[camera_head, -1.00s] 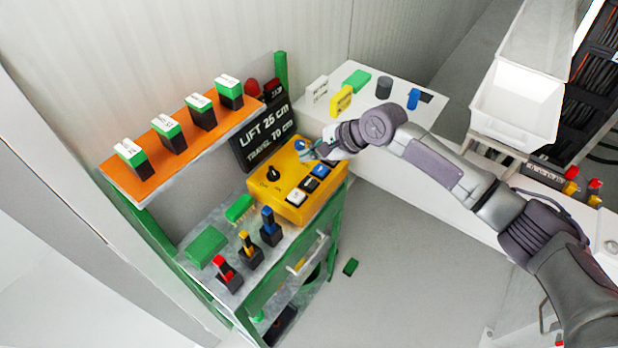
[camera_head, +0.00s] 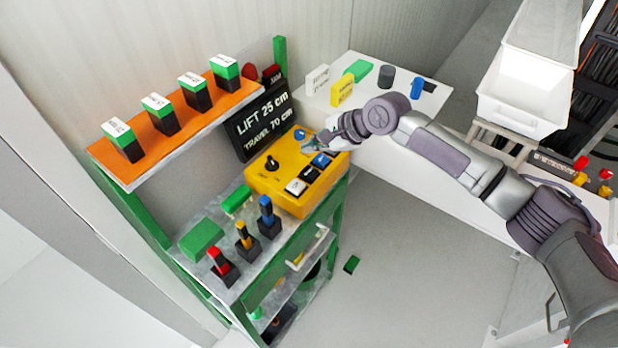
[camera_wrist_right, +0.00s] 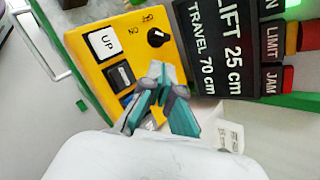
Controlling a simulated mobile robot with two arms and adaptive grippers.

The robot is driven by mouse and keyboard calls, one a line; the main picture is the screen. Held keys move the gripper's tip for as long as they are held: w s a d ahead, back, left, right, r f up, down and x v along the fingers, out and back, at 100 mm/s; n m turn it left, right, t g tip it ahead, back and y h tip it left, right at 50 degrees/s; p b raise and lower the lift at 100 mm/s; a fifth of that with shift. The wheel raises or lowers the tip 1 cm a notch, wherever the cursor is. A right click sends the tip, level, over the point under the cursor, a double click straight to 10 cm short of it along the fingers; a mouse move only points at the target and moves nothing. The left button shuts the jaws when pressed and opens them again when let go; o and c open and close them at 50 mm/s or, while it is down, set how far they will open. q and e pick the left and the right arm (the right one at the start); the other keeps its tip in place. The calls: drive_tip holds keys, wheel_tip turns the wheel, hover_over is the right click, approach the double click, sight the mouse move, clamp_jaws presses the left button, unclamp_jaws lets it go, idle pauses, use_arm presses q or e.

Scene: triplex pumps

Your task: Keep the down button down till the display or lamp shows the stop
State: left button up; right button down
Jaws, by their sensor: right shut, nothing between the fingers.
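The yellow control box (camera_head: 262,180) stands on the bench. It carries a white button marked UP (camera_wrist_right: 104,43), a black button (camera_wrist_right: 121,74) and a blue button (camera_head: 321,160); I cannot read a DOWN marking. The black display (camera_head: 262,121) reads LIFT 25 cm, TRAVEL 70 cm; it also shows in the right wrist view (camera_wrist_right: 222,50). My right gripper (camera_head: 308,149) is shut and empty over the box, near the blue button; contact is unclear. My left gripper is out of view.
A blue knob (camera_head: 300,134) and a black rotary switch (camera_head: 271,163) stand on the box. Red, yellow and blue-handled levers (camera_head: 245,236) are in front. An orange shelf (camera_head: 139,170) holds several green-topped blocks. A white table (camera_head: 350,100) stands behind.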

sight(311, 172)
wheel_tip(311, 172, down, 4)
drive_tip(key=b, duration=0.3)
drive_tip(key=shift+r+b, duration=0.2)
drive_tip(key=shift+b, duration=0.2)
drive_tip(key=shift+f+p, duration=0.3)
drive_tip(key=shift+p, duration=0.05)
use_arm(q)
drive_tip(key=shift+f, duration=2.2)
use_arm(e)
drive_tip(key=shift+f, duration=0.65)
drive_tip(key=shift+f+p, duration=0.35)
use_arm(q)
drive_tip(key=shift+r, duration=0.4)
